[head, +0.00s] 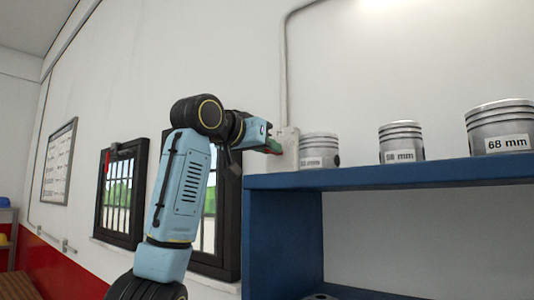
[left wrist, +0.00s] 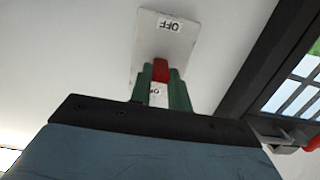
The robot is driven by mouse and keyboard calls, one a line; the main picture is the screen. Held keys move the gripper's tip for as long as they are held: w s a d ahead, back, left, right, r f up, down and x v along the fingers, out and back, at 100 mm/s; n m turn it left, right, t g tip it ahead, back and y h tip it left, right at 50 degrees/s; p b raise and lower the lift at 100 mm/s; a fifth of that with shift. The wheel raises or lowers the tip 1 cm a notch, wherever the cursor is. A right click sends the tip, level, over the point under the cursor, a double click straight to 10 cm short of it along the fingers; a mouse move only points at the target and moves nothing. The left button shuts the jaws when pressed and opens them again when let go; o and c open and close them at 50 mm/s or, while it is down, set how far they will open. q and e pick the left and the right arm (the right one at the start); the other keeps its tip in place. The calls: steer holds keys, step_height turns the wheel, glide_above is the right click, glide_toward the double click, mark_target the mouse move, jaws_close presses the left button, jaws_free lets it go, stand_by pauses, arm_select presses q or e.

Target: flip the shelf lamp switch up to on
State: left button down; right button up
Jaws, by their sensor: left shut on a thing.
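The white lamp switch plate (head: 289,140) is on the wall at the lower end of a thin conduit, just left of the shelf's pistons. In the left wrist view the plate (left wrist: 168,42) shows an upside-down OFF label at its far end and a partly covered label near my fingers. My left gripper (head: 273,146) reaches the plate from the left. Its green fingers (left wrist: 161,88) are shut on the red switch lever (left wrist: 160,70), one on each side. The lever's exact tilt is hard to tell. My right gripper is not in view.
A blue shelf (head: 400,172) stands right of the switch, bearing labelled metal pistons; the nearest piston (head: 319,150) is close to the plate. A dark-framed window (head: 228,215) is on the wall behind my left arm. The wall above the gripper is clear except for the conduit (head: 284,70).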

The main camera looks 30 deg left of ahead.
arm_select(q)
steer(key=shift+w+r+g, duration=0.1)
steer(key=shift+r+g, duration=0.4)
steer(key=shift+g, duration=0.5)
steer(key=shift+w+r+g, duration=0.1)
steer(key=shift+r+g, duration=0.35)
steer(key=shift+g, duration=0.55)
steer(key=shift+w, duration=0.1)
steer(key=c, duration=1.3)
jaws_free()
steer(key=v, duration=0.4)
steer(key=b+v, duration=0.1)
steer(key=v, duration=0.8)
steer(key=shift+d+r+b, duration=0.1)
steer(key=shift+r+b, duration=0.3)
